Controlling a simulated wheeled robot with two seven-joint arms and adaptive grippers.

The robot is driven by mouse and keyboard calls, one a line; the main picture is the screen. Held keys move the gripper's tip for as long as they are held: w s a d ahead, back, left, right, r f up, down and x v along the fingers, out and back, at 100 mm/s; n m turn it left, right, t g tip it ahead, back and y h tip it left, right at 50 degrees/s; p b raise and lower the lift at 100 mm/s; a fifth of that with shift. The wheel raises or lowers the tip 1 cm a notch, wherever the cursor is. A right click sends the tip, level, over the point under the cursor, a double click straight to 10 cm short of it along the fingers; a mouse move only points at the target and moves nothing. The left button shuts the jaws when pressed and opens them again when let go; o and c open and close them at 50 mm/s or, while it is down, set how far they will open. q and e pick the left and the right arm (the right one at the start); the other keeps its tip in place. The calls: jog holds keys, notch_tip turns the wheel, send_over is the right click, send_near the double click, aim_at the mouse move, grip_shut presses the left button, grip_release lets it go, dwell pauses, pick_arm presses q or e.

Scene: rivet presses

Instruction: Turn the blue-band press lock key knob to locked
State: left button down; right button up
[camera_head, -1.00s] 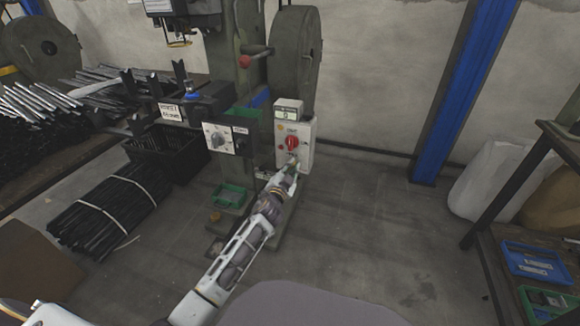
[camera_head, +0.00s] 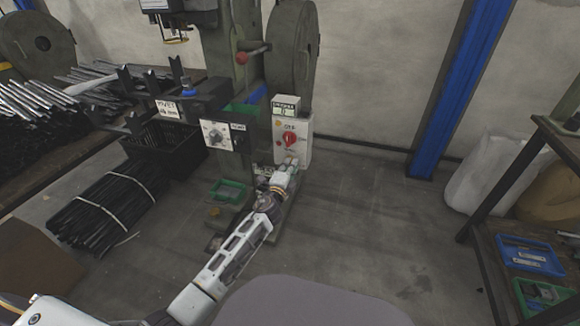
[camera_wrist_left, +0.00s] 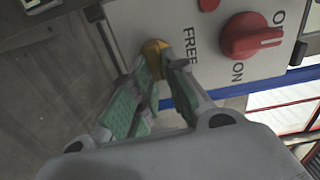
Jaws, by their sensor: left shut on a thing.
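The press control box (camera_head: 306,152) is white, with a red rotary knob (camera_head: 290,138) on its front. The red knob also shows in the left wrist view (camera_wrist_left: 250,38), beside "ON" lettering. The lock key knob (camera_wrist_left: 155,47) is small and yellow-brass, near the word "FREE". A blue band (camera_wrist_left: 232,103) runs along the panel edge in the wrist view. My left gripper (camera_head: 291,162) is at the lower front of the box. In the wrist view its green-padded fingers (camera_wrist_left: 160,72) are shut on the lock key knob, hiding part of it. My right gripper is not in view.
A second panel with a grey dial (camera_head: 214,134) is left of the box. A green bin (camera_head: 228,190) sits below it on the press base. A black crate (camera_head: 165,147) and bundled rods (camera_head: 100,210) lie left.

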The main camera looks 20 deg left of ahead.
pick_arm(q)
jog(key=shift+f+m, duration=0.15)
jog(key=shift+m, duration=0.25)
jog(key=c, duration=1.4)
grip_release()
jog(key=shift+c, duration=0.2)
jog(key=s, duration=1.2)
jog(key=shift+a, duration=0.15)
jog(key=shift+a, duration=0.1)
